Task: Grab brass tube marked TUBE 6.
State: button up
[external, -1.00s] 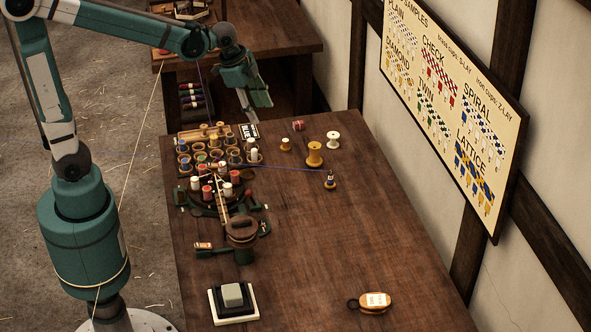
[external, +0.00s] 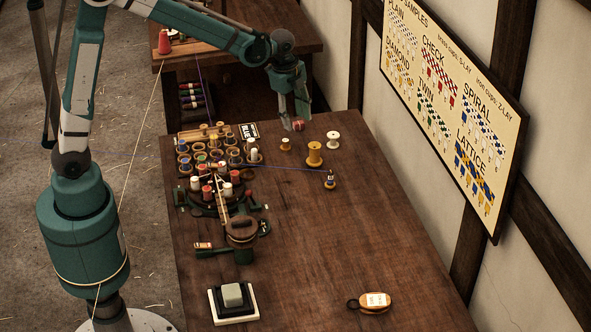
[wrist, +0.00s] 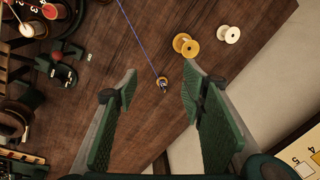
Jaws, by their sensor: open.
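No mark reading TUBE 6 is legible, so I cannot tell for sure which thing is the brass tube. A small brass-coloured piece with a pale label (external: 330,180) stands on the table at the end of a blue strand. It also shows in the wrist view (wrist: 162,83), between my fingers in the picture but farther off. My gripper (external: 295,124) is open and empty, pointing down over the table's far end. In the wrist view its two green fingers (wrist: 158,88) are wide apart.
A crowded rack of bobbins (external: 205,150) and a dark rope device (external: 240,232) fill the table's left. The table's middle right is clear.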

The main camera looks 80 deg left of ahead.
aim_at(314, 154)
jog(key=w+a+f+m, duration=0.1)
jog(key=w+f, duration=0.1)
jog(key=f, duration=0.2)
jog(key=w+a+f+m+g, duration=0.1)
jog(key=w+a+f, duration=0.1)
jog(key=w+f, duration=0.1)
jog(key=w+a+f+m, duration=0.1)
jog(key=w+a+f, duration=0.1)
jog(key=f, duration=0.4)
jog(key=shift+w+a+m+g+p, duration=0.3)
jog(key=shift+w+g+p, duration=0.1)
jog(key=shift+w, duration=0.2)
jog(key=shift+f, duration=0.2)
jog(key=shift+w+f, duration=0.1)
jog(key=shift+f, duration=1.2)
jog(key=shift+w+f+b, duration=0.1)
jog(key=shift+f+b, duration=0.25)
jog(key=shift+f, duration=2.25)
jog(key=c, duration=1)
